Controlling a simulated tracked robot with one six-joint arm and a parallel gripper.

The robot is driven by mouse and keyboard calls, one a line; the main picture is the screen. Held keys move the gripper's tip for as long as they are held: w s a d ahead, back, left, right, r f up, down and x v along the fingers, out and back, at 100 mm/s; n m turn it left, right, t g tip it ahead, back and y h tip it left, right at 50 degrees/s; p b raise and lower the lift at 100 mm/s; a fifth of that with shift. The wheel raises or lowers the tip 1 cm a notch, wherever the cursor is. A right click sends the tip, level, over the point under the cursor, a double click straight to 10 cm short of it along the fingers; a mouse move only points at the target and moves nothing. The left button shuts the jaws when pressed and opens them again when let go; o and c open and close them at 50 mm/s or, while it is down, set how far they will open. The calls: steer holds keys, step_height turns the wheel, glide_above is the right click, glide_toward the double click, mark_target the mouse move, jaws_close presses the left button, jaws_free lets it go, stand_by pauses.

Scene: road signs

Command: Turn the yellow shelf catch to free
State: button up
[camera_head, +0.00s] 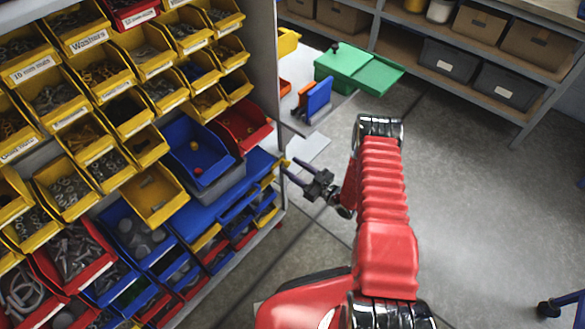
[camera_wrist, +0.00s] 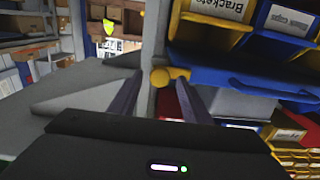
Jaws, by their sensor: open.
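The yellow catch (camera_wrist: 175,73) is a small lever with a round knob at the edge of the blue shelf, beside a grey post. In the wrist view it lies just ahead of and between the tips of my gripper (camera_wrist: 160,83), nearer the right finger. My gripper is open and nothing is clamped in it. In the head view my gripper (camera_head: 291,169) reaches left to the shelf's right edge, where a bit of yellow (camera_head: 284,162) shows by the fingertips. Contact with the catch cannot be told, nor can any marking for its positions.
The bin rack (camera_head: 90,130) with several yellow, blue and red bins fills the left. A blue shelf (camera_head: 215,205) juts out near my gripper. A green box (camera_head: 345,65) stands on a side ledge.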

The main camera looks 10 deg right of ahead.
steer(key=shift+w+a, duration=0.1)
steer(key=shift+c, duration=0.2)
steer(key=c, duration=0.9)
steer(key=shift+a, duration=0.2)
steer(key=shift+c, duration=0.4)
steer(key=shift+d, duration=0.15)
